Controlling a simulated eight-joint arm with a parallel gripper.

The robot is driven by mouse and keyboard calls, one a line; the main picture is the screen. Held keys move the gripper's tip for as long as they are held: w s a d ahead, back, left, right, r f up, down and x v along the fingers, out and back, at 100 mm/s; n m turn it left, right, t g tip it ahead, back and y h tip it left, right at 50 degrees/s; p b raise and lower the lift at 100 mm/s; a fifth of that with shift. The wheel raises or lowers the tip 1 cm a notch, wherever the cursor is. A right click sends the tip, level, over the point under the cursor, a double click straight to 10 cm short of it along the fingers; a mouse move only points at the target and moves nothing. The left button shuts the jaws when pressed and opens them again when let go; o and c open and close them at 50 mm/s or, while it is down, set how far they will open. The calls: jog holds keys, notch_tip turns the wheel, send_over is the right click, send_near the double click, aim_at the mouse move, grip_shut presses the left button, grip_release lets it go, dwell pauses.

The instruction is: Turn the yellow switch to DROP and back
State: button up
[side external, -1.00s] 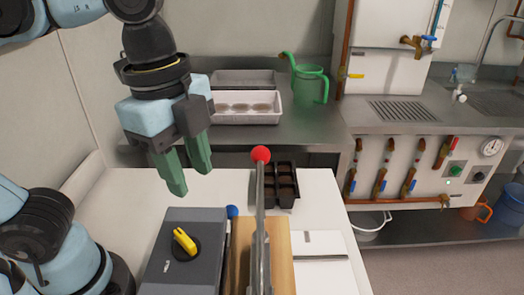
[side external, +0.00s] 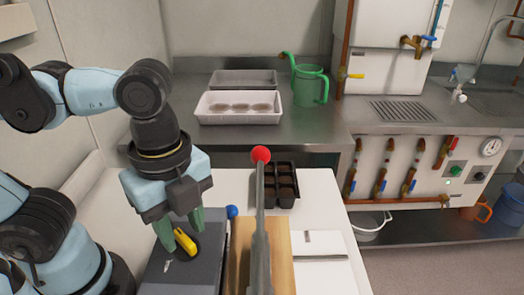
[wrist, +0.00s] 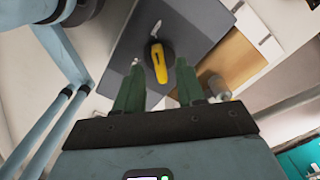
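The yellow switch (side external: 186,242) is a lever on a round dark base on top of a grey box (side external: 210,270). In the wrist view the yellow switch (wrist: 158,62) lies lengthwise between my two green fingers, with a gap on each side. My gripper (side external: 182,236) points down over the box, open, one finger to either side of the switch. It also shows open in the wrist view (wrist: 159,66). White marks show on the box, but their lettering is too small to read. I cannot tell how far above the box the fingertips are.
Right of the box stand a blue ball knob (side external: 232,211) and a grey lever with a red ball (side external: 261,154) on a wooden board (side external: 281,262). A black cell tray (side external: 285,168) sits behind. The white table (side external: 325,200) is clear at its right back.

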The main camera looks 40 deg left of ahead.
jog(key=shift+f, duration=0.7)
grip_shut()
